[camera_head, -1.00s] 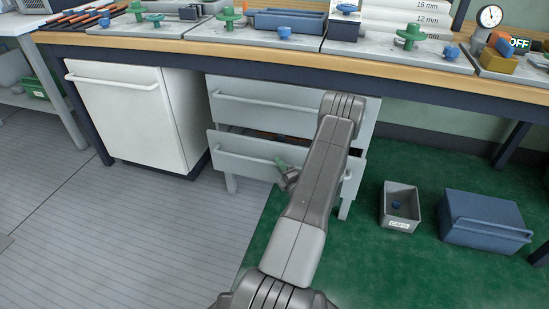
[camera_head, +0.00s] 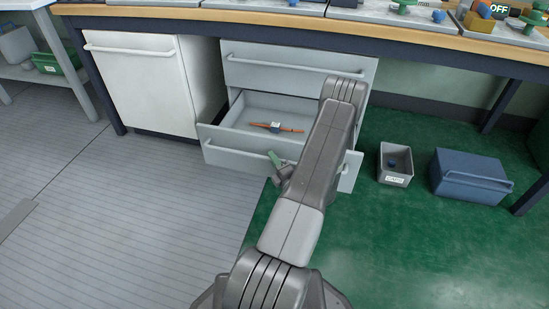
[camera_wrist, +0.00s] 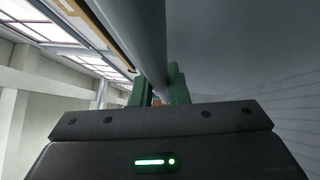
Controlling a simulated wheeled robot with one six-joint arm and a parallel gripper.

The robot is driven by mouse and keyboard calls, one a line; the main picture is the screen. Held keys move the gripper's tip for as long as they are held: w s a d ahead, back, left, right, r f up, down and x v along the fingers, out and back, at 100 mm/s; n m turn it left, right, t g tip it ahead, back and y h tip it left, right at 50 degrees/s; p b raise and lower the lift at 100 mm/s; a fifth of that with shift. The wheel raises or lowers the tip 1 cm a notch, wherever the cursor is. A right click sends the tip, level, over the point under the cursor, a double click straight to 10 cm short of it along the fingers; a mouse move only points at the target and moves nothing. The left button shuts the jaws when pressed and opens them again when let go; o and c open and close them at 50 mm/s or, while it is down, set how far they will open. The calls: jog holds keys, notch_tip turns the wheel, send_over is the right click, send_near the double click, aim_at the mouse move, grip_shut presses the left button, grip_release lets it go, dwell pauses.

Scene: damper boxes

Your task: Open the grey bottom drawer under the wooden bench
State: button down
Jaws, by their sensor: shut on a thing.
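The grey bottom drawer (camera_head: 237,157) under the wooden bench (camera_head: 400,32) is pulled well out. Its inside shows, with an orange item with a pale middle (camera_head: 276,127) lying on the drawer floor. My gripper (camera_head: 277,163) is at the drawer's front bar handle, partly hidden behind my arm. In the wrist view its green fingers (camera_wrist: 158,88) are shut around the grey handle bar (camera_wrist: 146,40). The right part of the drawer front is hidden by my arm. The top drawer (camera_head: 290,68) above it is closed.
A white cabinet (camera_head: 140,85) stands left of the drawers. A small grey bin (camera_head: 395,172) and a blue box (camera_head: 468,178) stand on the green floor at right.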

jog(key=shift+s+a, duration=0.15)
jog(key=shift+s, duration=0.35)
jog(key=c, duration=1.4)
grip_release()
jog(key=p+v, duration=0.3)
jog(key=v, duration=1)
jog(key=shift+s, duration=0.35)
jog(key=shift+w, duration=0.1)
jog(key=b+x, duration=0.3)
jog(key=x, duration=1)
jog(key=shift+w, duration=0.3)
